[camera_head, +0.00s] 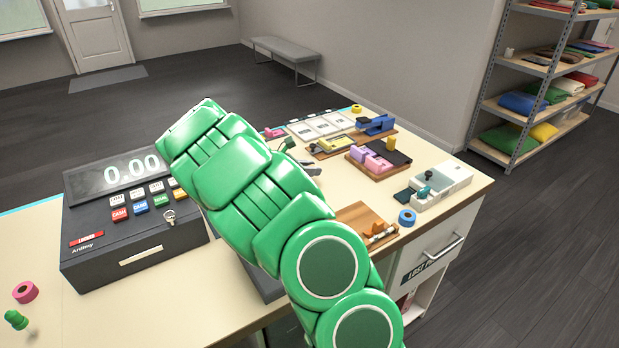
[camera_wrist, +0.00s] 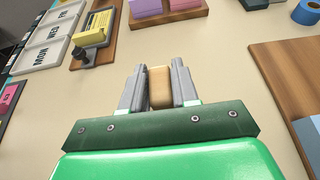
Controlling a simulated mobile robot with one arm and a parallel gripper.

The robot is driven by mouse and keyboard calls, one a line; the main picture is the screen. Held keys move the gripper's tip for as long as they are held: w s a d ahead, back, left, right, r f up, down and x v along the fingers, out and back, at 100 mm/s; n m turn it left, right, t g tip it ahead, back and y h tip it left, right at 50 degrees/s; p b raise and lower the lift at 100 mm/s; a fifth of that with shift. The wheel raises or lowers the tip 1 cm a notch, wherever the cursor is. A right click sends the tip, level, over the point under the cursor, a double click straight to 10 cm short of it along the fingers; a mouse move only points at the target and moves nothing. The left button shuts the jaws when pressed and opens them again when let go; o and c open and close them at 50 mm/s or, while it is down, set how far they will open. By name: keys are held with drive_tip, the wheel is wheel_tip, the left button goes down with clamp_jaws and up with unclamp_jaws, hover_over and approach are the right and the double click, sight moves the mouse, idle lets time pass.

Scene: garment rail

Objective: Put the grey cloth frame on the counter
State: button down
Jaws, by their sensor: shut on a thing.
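My gripper (camera_wrist: 157,75) is shut on a small tan block with rounded edges (camera_wrist: 160,88), which sits between the two grey fingers in the wrist view. The fingers also show partly beyond my green arm in the head view (camera_head: 309,170), over the middle of the counter (camera_head: 150,312). The held block is hidden by my arm there. Only one face of it shows, so I cannot tell whether it belongs to a grey cloth frame. I see no grey cloth frame that I can make out elsewhere. I cannot tell whether the block touches the counter.
A cash register (camera_head: 130,210) stands at the left. Label trays (camera_head: 320,126), a pink-and-purple block holder (camera_head: 370,160), a white box (camera_head: 440,185), blue tape (camera_head: 407,217) and a wooden board (camera_head: 360,216) lie to the right. Bare counter surrounds my gripper.

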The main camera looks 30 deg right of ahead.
drive_tip(key=shift+w+d+f, duration=0.15)
drive_tip(key=shift+f, duration=1.7)
drive_tip(key=shift+f, duration=0.15)
drive_tip(key=c, duration=0.8)
unclamp_jaws()
drive_tip(key=shift+c, duration=0.2)
drive_tip(key=v, duration=1.2)
